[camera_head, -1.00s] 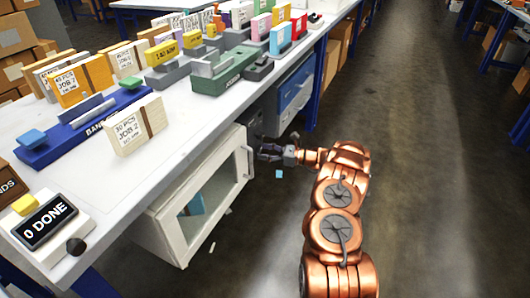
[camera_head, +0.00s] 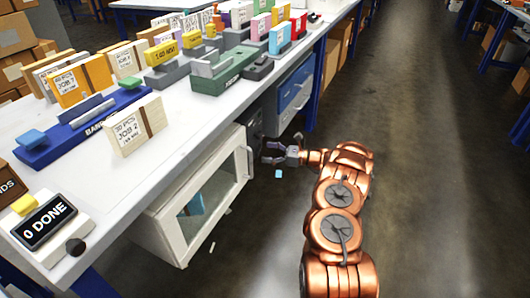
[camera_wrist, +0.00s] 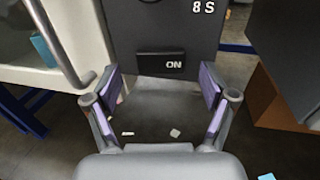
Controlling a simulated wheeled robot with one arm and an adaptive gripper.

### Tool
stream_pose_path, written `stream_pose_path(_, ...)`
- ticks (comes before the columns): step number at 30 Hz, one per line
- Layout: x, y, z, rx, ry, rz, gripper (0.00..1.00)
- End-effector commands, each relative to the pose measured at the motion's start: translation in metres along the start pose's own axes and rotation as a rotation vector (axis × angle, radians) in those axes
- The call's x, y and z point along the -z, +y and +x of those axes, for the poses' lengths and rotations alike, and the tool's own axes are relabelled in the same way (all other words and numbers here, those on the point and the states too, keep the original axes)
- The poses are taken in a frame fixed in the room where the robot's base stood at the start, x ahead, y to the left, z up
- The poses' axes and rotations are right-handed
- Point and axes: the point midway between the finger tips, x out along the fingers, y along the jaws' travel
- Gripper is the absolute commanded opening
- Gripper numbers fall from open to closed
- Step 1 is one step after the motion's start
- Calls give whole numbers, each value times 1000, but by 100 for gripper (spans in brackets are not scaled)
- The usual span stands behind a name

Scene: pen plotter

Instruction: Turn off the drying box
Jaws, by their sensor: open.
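The drying box (camera_head: 190,195) is a white cabinet with a glass door under the table; a blue item shows through the glass. On its right side is a dark grey control panel (camera_wrist: 165,25), marked "8 S" in the wrist view. A black switch labelled "ON" (camera_wrist: 160,65) sits at the panel's lower edge. My gripper (camera_head: 278,154) is open and empty beside the box's right side. In the wrist view, its purple-padded fingers (camera_wrist: 165,92) are spread below and to either side of the switch, with no contact that I can make out.
The door handle (camera_wrist: 58,45) stands out close to the left finger. A brown cardboard box (camera_wrist: 283,95) is on the right. Small scraps (camera_head: 279,174) lie on the floor. The worktable (camera_head: 185,130) overhangs the box; the aisle at right is clear.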

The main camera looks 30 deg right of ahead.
Motion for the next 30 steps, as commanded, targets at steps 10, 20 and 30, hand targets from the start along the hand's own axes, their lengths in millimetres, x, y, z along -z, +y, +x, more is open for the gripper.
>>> stream_pose_path(10, 0, -1, -67, 4, 1, -3, 83)
stream_pose_path(20, 0, 0, -102, 2, 0, -1, 83)
stream_pose_path(30, 0, 0, -105, 2, 0, 0, 83)
